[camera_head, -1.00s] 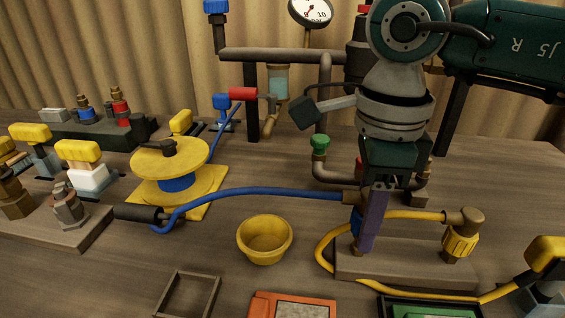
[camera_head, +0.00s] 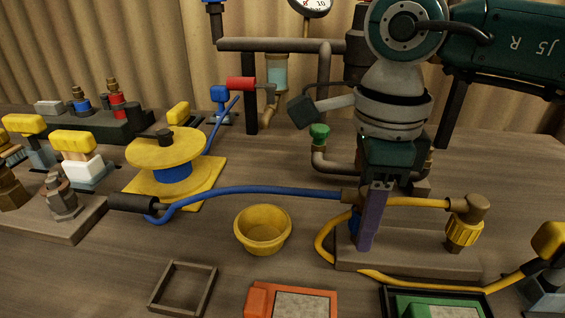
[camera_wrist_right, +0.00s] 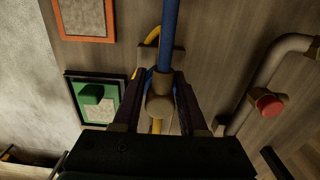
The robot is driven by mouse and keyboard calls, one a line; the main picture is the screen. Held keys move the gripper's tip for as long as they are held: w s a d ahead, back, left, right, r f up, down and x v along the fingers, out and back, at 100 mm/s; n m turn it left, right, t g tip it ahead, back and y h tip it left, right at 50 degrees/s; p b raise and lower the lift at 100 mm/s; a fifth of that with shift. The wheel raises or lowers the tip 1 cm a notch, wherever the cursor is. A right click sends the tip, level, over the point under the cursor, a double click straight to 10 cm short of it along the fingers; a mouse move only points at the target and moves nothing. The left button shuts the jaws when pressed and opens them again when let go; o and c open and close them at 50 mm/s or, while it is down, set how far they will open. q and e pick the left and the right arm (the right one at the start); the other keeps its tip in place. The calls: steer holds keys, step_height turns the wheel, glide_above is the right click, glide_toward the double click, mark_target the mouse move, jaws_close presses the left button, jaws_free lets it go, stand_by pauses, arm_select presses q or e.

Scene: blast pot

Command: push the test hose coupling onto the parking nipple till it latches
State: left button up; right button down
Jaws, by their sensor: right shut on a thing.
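My right gripper (camera_head: 372,218) is shut on the brass elbow of the test hose coupling (camera_head: 349,196), just above the left end of a grey-brown block (camera_head: 410,262). The coupling's blue sleeve (camera_head: 354,222) points down beside the fingers. The blue test hose (camera_head: 260,190) runs left from it. The wrist view shows the coupling (camera_wrist_right: 159,108) between both fingers, with the blue hose (camera_wrist_right: 168,35) leading away. The parking nipple is mostly hidden below the sleeve and fingers; I cannot tell whether they are engaged. My left gripper is not in view.
A yellow hose (camera_head: 415,202) loops around the block from a brass elbow with a yellow collar (camera_head: 462,232). A yellow bowl (camera_head: 263,232), an empty frame (camera_head: 184,288) and an orange tray (camera_head: 262,300) lie nearby. Pipework with a green knob (camera_head: 319,132) stands behind.

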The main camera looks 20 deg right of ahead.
steer(key=shift+c, duration=1.8)
jaws_free()
